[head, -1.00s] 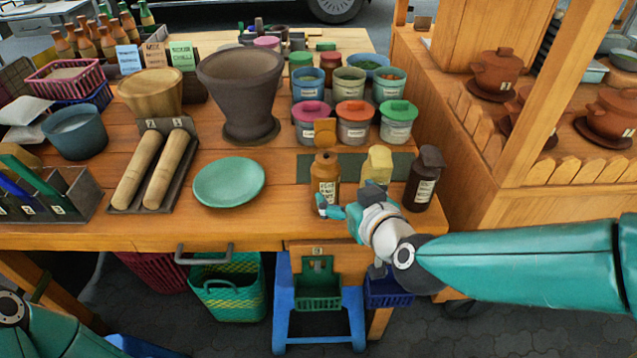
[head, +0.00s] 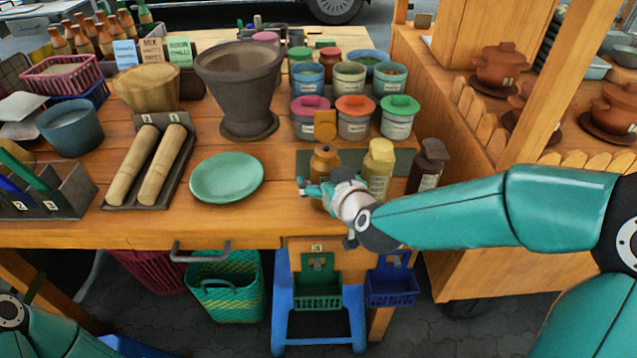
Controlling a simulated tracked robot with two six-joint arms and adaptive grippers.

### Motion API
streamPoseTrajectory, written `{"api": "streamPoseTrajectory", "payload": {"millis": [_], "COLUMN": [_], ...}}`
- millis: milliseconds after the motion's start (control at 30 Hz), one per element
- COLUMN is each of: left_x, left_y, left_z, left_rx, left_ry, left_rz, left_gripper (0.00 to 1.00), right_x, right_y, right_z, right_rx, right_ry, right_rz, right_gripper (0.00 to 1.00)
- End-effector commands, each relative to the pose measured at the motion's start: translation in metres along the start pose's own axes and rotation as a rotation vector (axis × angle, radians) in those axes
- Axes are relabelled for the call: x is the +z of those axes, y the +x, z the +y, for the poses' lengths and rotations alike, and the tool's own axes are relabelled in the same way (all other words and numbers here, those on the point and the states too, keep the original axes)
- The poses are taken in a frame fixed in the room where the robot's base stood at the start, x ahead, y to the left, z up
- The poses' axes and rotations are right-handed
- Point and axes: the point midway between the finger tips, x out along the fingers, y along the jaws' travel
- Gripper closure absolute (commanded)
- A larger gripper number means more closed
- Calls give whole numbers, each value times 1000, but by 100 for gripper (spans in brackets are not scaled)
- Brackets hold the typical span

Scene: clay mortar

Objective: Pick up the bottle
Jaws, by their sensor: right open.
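A green plate (head: 227,178) lies left of the bottles. Lidded tubs (head: 355,120) stand behind them, beside a large dark mortar (head: 240,85). Two rollers on a tray (head: 185,170) lie farther left. A wooden stall (head: 465,200) borders the table at the right.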

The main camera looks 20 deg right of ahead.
Motion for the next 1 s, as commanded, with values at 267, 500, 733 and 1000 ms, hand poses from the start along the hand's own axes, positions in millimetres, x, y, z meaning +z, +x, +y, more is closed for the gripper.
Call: {"api": "streamPoseTrajectory", "payload": {"millis": [267, 500, 733, 1000], "left_x": [0, 0, 0, 0], "left_y": [0, 0, -1, -8], "left_z": [0, 0, 0, 3], "left_rx": [0, 0, 0, 0], "left_ry": [0, 0, 0, 0], "left_rz": [0, 0, 0, 0], "left_gripper": [60, 60, 60, 60], "right_x": [0, -2, -3, -17], "right_y": [0, -1, -1, -6], "right_z": [0, 0, 0, 0], "right_rx": [-1, 1, 1, 2], "right_ry": [0, 0, 0, -1], "right_rz": [0, 5, 5, 8], "right_gripper": [44, 80, 80, 80]}}
